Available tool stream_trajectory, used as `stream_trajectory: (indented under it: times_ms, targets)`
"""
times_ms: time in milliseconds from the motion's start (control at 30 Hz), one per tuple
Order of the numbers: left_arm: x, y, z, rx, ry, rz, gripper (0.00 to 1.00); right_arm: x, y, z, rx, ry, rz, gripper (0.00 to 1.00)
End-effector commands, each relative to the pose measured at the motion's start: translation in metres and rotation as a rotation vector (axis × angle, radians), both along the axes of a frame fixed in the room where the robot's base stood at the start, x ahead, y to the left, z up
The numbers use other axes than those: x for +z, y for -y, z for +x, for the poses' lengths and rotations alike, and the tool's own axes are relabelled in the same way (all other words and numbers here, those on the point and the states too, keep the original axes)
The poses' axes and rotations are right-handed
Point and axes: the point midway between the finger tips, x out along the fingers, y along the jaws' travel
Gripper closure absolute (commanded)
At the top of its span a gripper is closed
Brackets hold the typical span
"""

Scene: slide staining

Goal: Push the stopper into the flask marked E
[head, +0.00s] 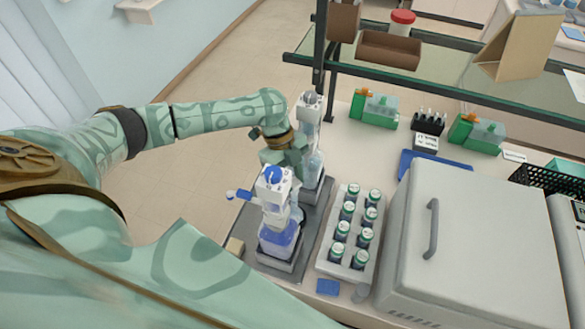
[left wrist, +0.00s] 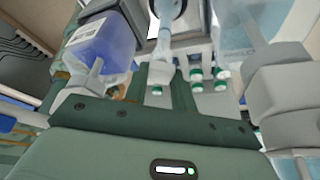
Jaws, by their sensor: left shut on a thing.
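My left gripper (head: 285,150) is by the far bottle-top dispenser (head: 308,105), its fingers partly hidden by the wrist and the near dispenser. In the left wrist view its dark green fingers (left wrist: 160,92) are shut, with a pale grey piece (left wrist: 160,73) between them. I cannot tell whether this piece is the stopper. No letter E is readable on any vessel, so I cannot pick out the flask. The near dispenser (head: 273,187) stands on a bottle of blue liquid (head: 279,240); that bottle also shows in the left wrist view (left wrist: 103,42). My right gripper is not in view.
A grey rack (head: 327,262) of green-capped vials stands right of the bottles. A large grey box with a handle (head: 455,250) fills the right side. Green boxes (head: 374,108) and a dark rack (head: 428,122) stand farther back, below a glass shelf (head: 440,75).

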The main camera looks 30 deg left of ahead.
Motion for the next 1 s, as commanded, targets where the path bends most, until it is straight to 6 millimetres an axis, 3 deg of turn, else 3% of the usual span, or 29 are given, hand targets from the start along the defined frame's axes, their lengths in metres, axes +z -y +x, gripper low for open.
stream_trajectory:
  times_ms: [367, 400, 467, 667, 733, 1000]
  targets:
    - [-0.001, 0.0003, 0.0, -0.001, 0.0, -0.001, 0.98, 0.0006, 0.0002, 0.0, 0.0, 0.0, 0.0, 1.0]
    - [-0.0009, 0.0004, 0.0, -0.001, 0.0, -0.001, 0.63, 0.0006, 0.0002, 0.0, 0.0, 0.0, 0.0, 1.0]
    - [-0.0009, 0.0004, 0.0, -0.001, 0.0, 0.0, 0.49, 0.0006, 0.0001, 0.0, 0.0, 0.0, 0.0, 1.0]
    - [-0.0009, 0.0004, -0.0001, -0.001, 0.0, 0.0, 0.49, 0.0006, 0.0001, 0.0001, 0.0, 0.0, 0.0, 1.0]
    - [-0.0009, 0.0004, -0.0001, -0.001, 0.0, 0.0, 0.31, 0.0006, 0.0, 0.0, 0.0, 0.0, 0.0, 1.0]
    - [-0.0007, 0.0003, -0.0001, -0.001, 0.0, 0.0, 0.31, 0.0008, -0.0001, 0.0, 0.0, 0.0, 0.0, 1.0]
